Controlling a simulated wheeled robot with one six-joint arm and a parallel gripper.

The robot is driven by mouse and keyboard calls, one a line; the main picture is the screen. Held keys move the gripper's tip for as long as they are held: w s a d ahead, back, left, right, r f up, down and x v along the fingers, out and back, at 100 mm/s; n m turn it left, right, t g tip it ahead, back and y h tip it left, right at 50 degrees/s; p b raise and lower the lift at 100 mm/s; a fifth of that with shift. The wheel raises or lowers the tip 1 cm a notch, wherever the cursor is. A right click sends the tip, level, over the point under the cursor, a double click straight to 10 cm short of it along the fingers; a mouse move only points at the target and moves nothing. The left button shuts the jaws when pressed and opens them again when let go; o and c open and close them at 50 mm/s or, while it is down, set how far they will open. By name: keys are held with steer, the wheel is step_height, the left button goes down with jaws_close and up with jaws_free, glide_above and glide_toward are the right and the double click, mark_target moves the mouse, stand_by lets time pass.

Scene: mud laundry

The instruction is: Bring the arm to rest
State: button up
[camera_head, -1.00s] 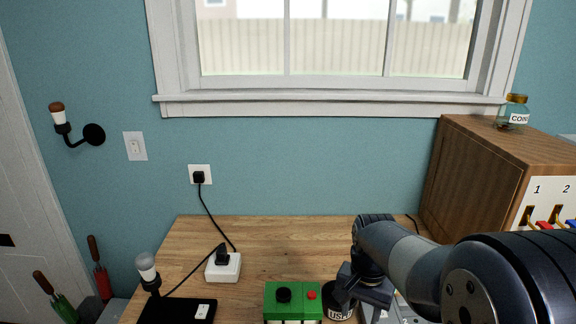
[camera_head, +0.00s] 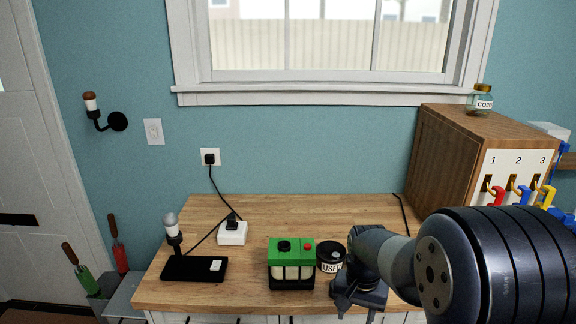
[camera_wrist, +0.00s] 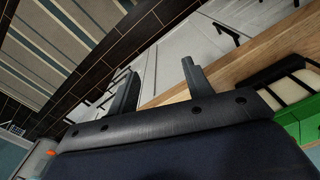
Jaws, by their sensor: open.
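My arm reaches in from the right of the head view, over the front edge of the wooden counter (camera_head: 330,215). My gripper (camera_head: 357,308) is at the counter's front, just right of the green box and in front of the jar marked USED. In the wrist view my gripper (camera_wrist: 158,82) is open, its two fingers apart with nothing between them. Past the fingers are the white cabinet fronts (camera_wrist: 185,55) and the floor.
A green-topped box (camera_head: 292,252), a USED jar (camera_head: 331,257), a black lamp base (camera_head: 194,268) and a white socket block (camera_head: 232,233) stand on the counter. A wooden cabinet (camera_head: 450,155) with numbered hooks stands right. The counter's back middle is clear.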

step_height(320, 180, down, 10)
steer(key=w+n, duration=0.2)
steer(key=n, duration=0.1)
steer(key=shift+n+p, duration=0.3)
steer(key=shift+n, duration=0.1)
steer(key=shift+w, duration=0.1)
